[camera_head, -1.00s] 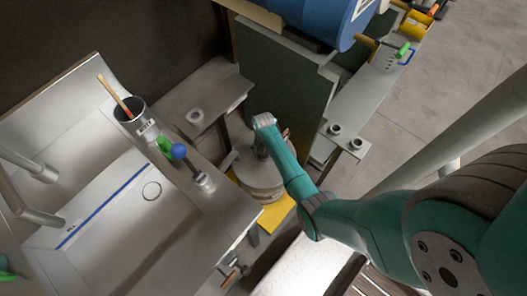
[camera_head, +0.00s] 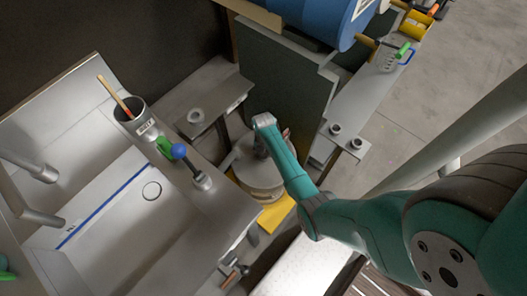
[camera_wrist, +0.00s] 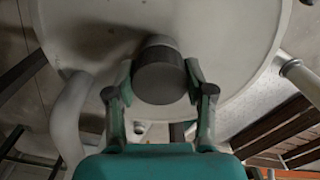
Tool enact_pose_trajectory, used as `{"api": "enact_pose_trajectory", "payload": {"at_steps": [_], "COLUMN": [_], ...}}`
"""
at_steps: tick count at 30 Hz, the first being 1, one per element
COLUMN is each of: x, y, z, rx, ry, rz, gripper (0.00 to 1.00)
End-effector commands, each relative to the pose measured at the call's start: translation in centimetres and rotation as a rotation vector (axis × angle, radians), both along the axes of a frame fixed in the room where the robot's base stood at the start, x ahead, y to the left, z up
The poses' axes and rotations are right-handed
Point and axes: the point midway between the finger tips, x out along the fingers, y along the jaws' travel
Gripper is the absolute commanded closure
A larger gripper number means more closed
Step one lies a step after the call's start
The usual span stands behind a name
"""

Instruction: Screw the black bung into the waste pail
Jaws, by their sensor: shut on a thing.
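The waste pail (camera_head: 264,187) is a pale round pail with a light lid, standing low on a yellow base in the head view. Its pale lid (camera_wrist: 235,60) fills the upper part of the wrist view. The black bung (camera_wrist: 161,82) is a dark short cylinder at the lid. My gripper (camera_wrist: 158,76) is shut on the bung, one finger on each side. In the head view my wrist and arm cover the bung and most of my gripper (camera_head: 262,151). I cannot tell how deep the bung sits in its opening.
A sink counter (camera_head: 205,235) stands left of the pail, with a grey cup (camera_head: 130,118) holding a brush. A dark upright panel (camera_head: 290,75) and a grey ledge (camera_head: 350,110) stand behind and to the right. A curved pale pipe (camera_wrist: 68,120) passes near my gripper.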

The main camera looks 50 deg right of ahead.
Motion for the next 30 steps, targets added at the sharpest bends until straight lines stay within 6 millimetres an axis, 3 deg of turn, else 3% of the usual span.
{"api": "enact_pose_trajectory", "payload": {"at_steps": [24, 30], "x": [0.00, -0.02], "y": [-0.01, -0.01], "z": [-0.10, -0.11], "rx": [0.000, 0.000], "ry": [0.000, 0.000], "rz": [-0.940, -1.033], "gripper": [0.83, 0.83]}}
